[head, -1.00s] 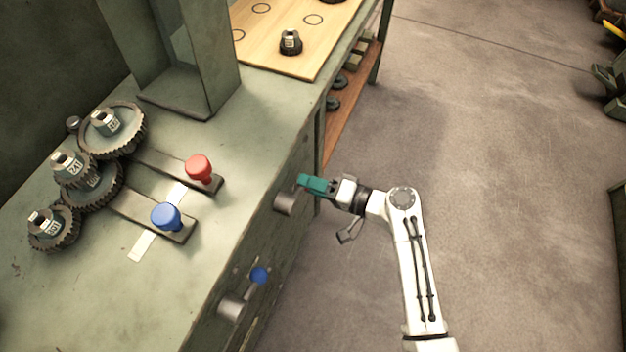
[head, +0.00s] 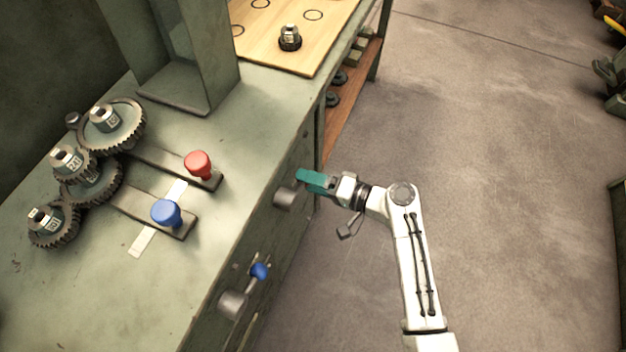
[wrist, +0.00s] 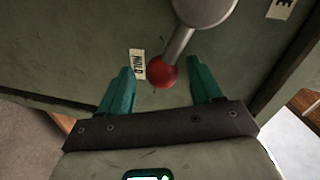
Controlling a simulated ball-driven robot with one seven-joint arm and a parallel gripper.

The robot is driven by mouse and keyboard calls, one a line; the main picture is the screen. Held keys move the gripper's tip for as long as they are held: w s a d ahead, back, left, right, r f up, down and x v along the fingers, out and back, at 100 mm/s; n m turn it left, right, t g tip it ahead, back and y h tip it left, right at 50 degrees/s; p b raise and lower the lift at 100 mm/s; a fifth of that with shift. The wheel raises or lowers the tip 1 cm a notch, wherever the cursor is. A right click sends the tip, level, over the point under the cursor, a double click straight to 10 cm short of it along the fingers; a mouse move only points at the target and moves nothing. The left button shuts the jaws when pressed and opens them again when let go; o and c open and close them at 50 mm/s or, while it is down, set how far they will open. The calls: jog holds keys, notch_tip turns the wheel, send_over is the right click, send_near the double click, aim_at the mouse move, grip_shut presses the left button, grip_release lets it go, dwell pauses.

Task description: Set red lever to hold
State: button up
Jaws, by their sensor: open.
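The red lever shows in the wrist view as a red ball (wrist: 162,73) on a metal rod running from a round grey hub (wrist: 205,8). The ball is beside a pale HOLD label (wrist: 138,64) on the green panel. My gripper (wrist: 160,67) is open, with one teal finger on either side of the ball and visible gaps between. In the head view my gripper (head: 303,178) is at the bench's front face, by a grey hub (head: 285,198); the red ball is hidden there.
A second front lever has a blue ball (head: 260,271). On the bench top (head: 90,295) stand a red knob (head: 198,164), a blue knob (head: 166,213) and several gears (head: 92,180). Another label (wrist: 281,8) is partly cut off.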

jog(key=shift+d, duration=0.1)
jog(key=v, duration=1)
jog(key=shift+d+p, duration=0.3)
jog(key=shift+p, duration=0.1)
jog(key=shift+s, duration=0.15)
